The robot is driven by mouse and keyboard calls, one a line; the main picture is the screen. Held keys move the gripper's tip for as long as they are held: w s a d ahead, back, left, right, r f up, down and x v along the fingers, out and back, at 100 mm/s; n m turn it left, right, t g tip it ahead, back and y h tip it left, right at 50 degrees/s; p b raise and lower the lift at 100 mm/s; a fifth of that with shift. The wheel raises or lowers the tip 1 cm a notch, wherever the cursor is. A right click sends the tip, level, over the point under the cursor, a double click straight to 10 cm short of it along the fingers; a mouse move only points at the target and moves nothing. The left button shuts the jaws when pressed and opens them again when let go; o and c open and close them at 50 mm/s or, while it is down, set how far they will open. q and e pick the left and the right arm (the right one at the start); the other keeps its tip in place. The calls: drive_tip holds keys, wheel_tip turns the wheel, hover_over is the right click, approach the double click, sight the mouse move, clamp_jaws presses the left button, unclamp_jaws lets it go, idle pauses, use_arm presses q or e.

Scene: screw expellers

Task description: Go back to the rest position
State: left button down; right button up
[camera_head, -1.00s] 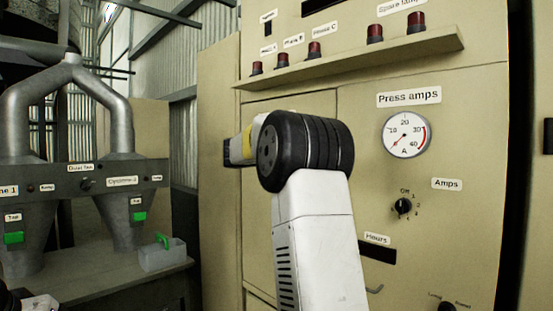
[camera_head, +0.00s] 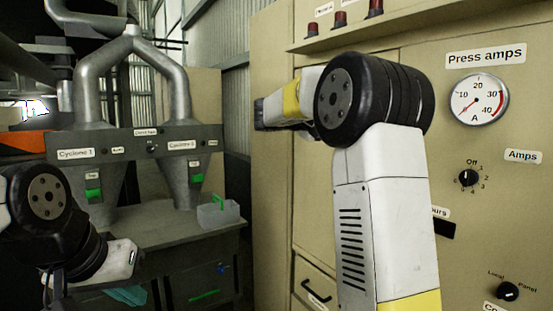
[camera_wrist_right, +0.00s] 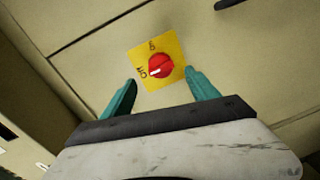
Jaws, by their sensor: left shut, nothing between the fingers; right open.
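My left gripper (camera_head: 128,294) shows its teal fingers low at the left of the head view, shut and empty, below the white wrist and black joint of my left arm. My right arm stands in front of the beige control cabinet (camera_head: 462,130) in the head view, and its fingers are not clear there. In the right wrist view my right gripper (camera_wrist_right: 161,76) is open, its two teal fingers apart. Beyond them is a red rotary switch (camera_wrist_right: 160,64) on a yellow plate (camera_wrist_right: 173,48). Nothing is held between the fingers.
The cabinet carries a Press amps gauge (camera_head: 478,101), a black selector knob (camera_head: 468,178) and several red lamps. At the left, a grey bench (camera_head: 165,222) with cyclone pipes holds a small clear bin (camera_head: 218,214). A drawer handle (camera_head: 317,291) sticks out low on the cabinet.

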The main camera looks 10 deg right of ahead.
drive_tip(key=s+a+f+g+y, duration=0.1)
drive_tip(key=s+a+f+y, duration=0.2)
drive_tip(key=s+f+y, duration=0.9)
drive_tip(key=s+a+f+m+y, duration=0.1)
drive_tip(key=s+a+f+y, duration=0.2)
drive_tip(key=s+a+f, duration=0.3)
drive_tip(key=s+a+f+y, duration=0.3)
drive_tip(key=s+a+f, duration=0.4)
drive_tip(key=s+a, duration=0.4)
drive_tip(key=s, duration=0.3)
drive_tip(key=shift+a+f+m+t, duration=0.25)
drive_tip(key=shift+m+t, duration=0.15)
